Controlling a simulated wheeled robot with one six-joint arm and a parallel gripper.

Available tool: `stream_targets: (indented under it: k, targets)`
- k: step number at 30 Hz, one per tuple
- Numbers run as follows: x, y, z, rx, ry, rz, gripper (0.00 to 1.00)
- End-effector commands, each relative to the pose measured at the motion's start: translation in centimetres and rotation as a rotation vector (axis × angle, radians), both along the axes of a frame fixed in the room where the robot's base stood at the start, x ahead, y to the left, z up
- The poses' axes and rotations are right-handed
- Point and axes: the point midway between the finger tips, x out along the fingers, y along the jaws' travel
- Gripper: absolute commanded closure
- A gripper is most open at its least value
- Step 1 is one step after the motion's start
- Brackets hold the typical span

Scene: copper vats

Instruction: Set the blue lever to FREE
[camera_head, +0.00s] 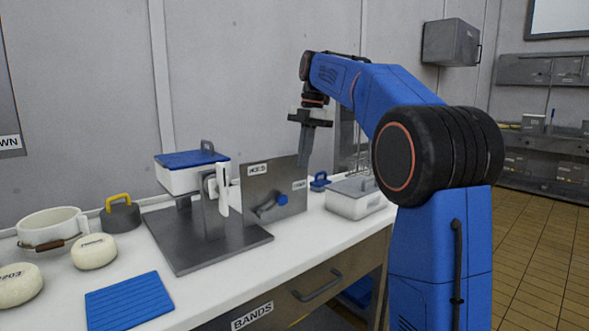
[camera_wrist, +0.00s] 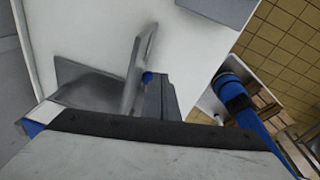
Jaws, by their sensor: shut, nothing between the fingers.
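The blue lever (camera_head: 282,200) is on the front of an upright grey metal plate (camera_head: 262,188). Its grey arm slants up to the right and ends in the blue knob. One small label (camera_head: 257,169) is at the plate's top and another (camera_head: 299,184) near its right edge; I cannot read either surely. In the wrist view the plate (camera_wrist: 136,75) is nearly edge-on, with the blue knob (camera_wrist: 148,77) showing beside it. My gripper (camera_head: 304,156) is shut and empty, pointing down by the plate's upper right edge. It also shows in the wrist view (camera_wrist: 160,88). Contact with the plate cannot be told.
Left of the plate is a stand with a white handle (camera_head: 222,190) and a blue-lidded box (camera_head: 192,172). A grey-lidded container (camera_head: 355,197) stands to the right. A blue mat (camera_head: 130,302), white bowl (camera_head: 52,225) and round pieces (camera_head: 94,251) are on the white counter's left.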

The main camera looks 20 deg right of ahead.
Motion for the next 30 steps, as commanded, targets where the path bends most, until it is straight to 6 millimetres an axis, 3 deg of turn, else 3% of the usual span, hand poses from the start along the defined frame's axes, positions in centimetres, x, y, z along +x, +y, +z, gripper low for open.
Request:
stream_targets:
  k: [8,24,30]
  targets:
    - [0.5,-2.0,1.3,0.000,-0.001,0.000,1.00]
    - [0.5,-2.0,1.4,0.000,-0.001,-0.001,1.00]
    - [-1.4,-1.2,1.1,-0.007,-0.005,-0.105,1.00]
